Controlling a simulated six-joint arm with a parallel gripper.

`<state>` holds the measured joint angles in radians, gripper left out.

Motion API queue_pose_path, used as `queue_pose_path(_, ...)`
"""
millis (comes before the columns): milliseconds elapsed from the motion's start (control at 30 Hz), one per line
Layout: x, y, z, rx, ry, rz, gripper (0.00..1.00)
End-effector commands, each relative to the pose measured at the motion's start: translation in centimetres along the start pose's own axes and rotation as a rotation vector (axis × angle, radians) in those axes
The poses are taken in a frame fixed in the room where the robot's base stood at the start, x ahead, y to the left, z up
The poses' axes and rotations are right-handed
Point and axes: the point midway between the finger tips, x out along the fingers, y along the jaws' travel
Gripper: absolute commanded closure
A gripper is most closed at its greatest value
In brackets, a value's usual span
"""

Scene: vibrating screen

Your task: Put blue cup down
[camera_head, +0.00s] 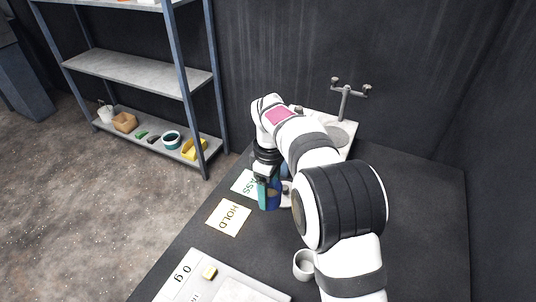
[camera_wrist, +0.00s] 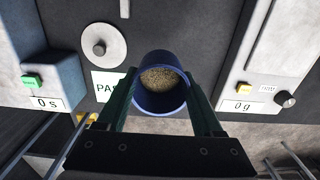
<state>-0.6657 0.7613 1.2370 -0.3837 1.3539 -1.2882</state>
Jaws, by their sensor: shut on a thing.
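The blue cup (camera_head: 273,196) is between the fingers of my gripper (camera_head: 266,192), above the dark table near the PASS card. In the wrist view the blue cup (camera_wrist: 161,83) is seen from above, with grainy tan material inside. Both green fingers of my gripper (camera_wrist: 160,88) press on its sides. The PASS card (camera_head: 245,183) lies on the table at the left; part of it shows in the wrist view (camera_wrist: 106,84), beside the cup. I cannot tell whether the cup's base touches the table.
A HOLD card (camera_head: 229,217) lies nearer on the table. A scale (camera_head: 222,287) reading 0 g is at the front, and a white cup (camera_head: 304,264) stands right of it. A shelf (camera_head: 140,75) stands left.

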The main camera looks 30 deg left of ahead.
Motion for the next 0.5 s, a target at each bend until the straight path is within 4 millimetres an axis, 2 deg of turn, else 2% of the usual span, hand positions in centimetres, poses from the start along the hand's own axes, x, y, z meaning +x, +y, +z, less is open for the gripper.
queue_pose_path(100, 1.3, 1.4, -1.2, 0.001, 0.002, 0.0, 0.86)
queue_pose_path(167, 1.8, 1.4, -2.0, 0.0, 0.002, 0.0, 0.86)
queue_pose_path(400, 6.2, -0.8, -8.7, -0.003, 0.002, 0.001, 0.86)
queue_pose_path(500, 7.6, -1.5, -11.0, -0.001, 0.003, 0.002, 0.86)
